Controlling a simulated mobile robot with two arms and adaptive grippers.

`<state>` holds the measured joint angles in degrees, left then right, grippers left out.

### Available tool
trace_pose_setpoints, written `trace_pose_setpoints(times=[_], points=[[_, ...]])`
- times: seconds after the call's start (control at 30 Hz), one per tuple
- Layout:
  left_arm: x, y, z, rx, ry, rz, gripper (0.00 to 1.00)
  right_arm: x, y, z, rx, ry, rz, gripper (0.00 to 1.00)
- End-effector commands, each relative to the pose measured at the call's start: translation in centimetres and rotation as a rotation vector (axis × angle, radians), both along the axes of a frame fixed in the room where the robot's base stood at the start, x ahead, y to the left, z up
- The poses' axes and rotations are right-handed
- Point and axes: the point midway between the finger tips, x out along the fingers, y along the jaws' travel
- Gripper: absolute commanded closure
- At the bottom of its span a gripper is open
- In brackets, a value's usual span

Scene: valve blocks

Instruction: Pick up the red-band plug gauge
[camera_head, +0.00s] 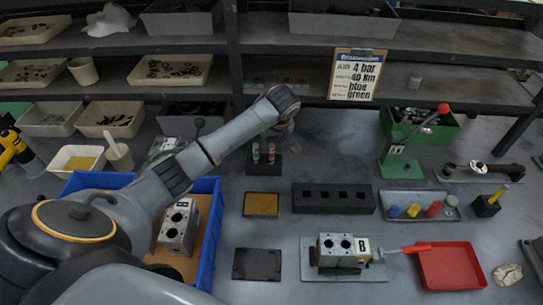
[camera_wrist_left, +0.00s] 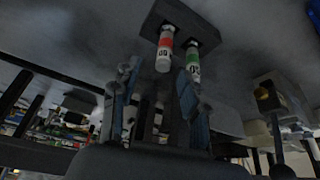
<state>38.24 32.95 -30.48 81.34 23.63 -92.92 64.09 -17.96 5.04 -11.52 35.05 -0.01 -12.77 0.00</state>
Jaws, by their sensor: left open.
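The red-band plug gauge (camera_head: 271,153) stands upright in a small dark holder (camera_head: 263,170), to the right of a green-band gauge (camera_head: 256,152). In the left wrist view the red-band gauge (camera_wrist_left: 164,48) and the green-band gauge (camera_wrist_left: 193,62) sit in the dark holder (camera_wrist_left: 180,18), with the picture turned over. My left gripper (camera_head: 287,127) is behind and slightly right of the holder in the head view, partly hidden by its own wrist. Its two fingers (camera_wrist_left: 158,80) are apart and empty, pointing towards the gauges. My right gripper is not visible.
A black block with square holes (camera_head: 333,199) and a brown-topped tray (camera_head: 261,204) lie in front of the holder. A blue crate (camera_head: 211,240) with a valve block (camera_head: 178,228) is partly behind my arm. Shelves (camera_head: 290,45) run above the back of the table.

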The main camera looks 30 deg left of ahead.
Motion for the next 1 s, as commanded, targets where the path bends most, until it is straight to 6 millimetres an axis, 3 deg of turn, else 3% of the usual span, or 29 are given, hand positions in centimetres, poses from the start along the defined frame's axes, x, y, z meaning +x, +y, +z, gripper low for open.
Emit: trace_pose_setpoints(times=[0.3, 0.5, 0.77, 0.8, 1.0], points=[[0.0, 0.6, -2.9, 0.002, 0.005, 0.000, 0.55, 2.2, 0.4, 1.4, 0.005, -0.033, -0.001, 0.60], [0.5, 1.2, -5.5, 0.000, 0.002, -0.001, 0.55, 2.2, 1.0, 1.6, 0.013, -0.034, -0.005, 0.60], [0.6, 1.3, -5.9, 0.000, 0.000, -0.002, 0.55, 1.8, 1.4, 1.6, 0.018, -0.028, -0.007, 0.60], [0.6, 1.3, -5.9, 0.000, 0.000, -0.002, 0.57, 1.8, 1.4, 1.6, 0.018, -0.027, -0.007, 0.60], [0.6, 1.3, -5.9, 0.000, 0.000, -0.001, 0.98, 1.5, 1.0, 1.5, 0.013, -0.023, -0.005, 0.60]])
